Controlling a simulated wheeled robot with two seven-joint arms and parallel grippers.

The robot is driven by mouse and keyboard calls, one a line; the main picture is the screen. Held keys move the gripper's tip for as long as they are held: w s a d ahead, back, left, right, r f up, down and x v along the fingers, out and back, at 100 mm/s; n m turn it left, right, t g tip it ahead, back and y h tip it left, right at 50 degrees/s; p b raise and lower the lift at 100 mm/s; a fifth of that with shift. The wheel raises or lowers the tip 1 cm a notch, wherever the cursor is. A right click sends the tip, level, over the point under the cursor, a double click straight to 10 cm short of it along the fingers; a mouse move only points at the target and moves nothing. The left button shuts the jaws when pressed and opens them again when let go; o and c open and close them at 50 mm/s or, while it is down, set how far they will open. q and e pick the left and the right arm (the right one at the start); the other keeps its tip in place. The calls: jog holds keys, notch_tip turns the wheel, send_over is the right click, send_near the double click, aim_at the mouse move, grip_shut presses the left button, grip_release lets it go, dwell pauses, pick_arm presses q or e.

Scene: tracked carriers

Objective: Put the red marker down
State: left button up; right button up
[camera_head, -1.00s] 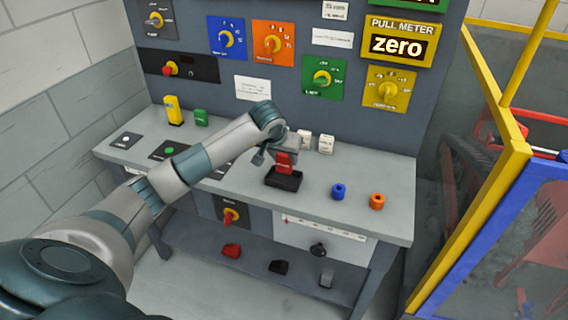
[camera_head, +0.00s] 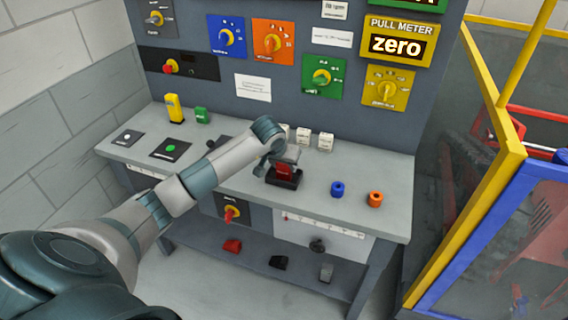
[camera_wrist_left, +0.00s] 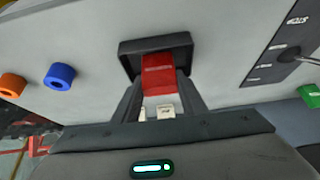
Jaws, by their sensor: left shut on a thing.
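My left gripper (camera_head: 284,161) is shut on the red marker (camera_head: 283,172), a blocky red piece, above the bench's middle. In the head view the marker's lower end is at a small black tray (camera_head: 294,183). The left wrist view shows the red marker (camera_wrist_left: 158,76) between the two fingers (camera_wrist_left: 160,98), overlapping the opening of the black tray (camera_wrist_left: 138,46). I cannot tell whether the marker touches the tray's floor. My right gripper is not in view.
A blue ring (camera_head: 337,189) and an orange ring (camera_head: 375,199) stand to the right on the grey bench (camera_head: 350,215). White blocks (camera_head: 325,142) stand behind the tray. A yellow block (camera_head: 173,107) and a green block (camera_head: 203,116) are at the back left. A panel with knobs rises behind.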

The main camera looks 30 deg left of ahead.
pick_arm(q)
jog(key=shift+f, duration=0.2)
jog(key=o, duration=1.1)
jog(key=shift+c, duration=0.2)
jog(key=shift+r, duration=0.15)
jog(key=shift+r, duration=0.15)
jog(key=shift+s+r, duration=0.1)
jog(key=shift+r, duration=0.05)
jog(key=b+v, duration=0.3)
jog(key=v, duration=0.8)
jog(key=shift+r, duration=0.25)
jog(key=shift+s+d, duration=0.1)
jog(key=shift+s, duration=0.05)
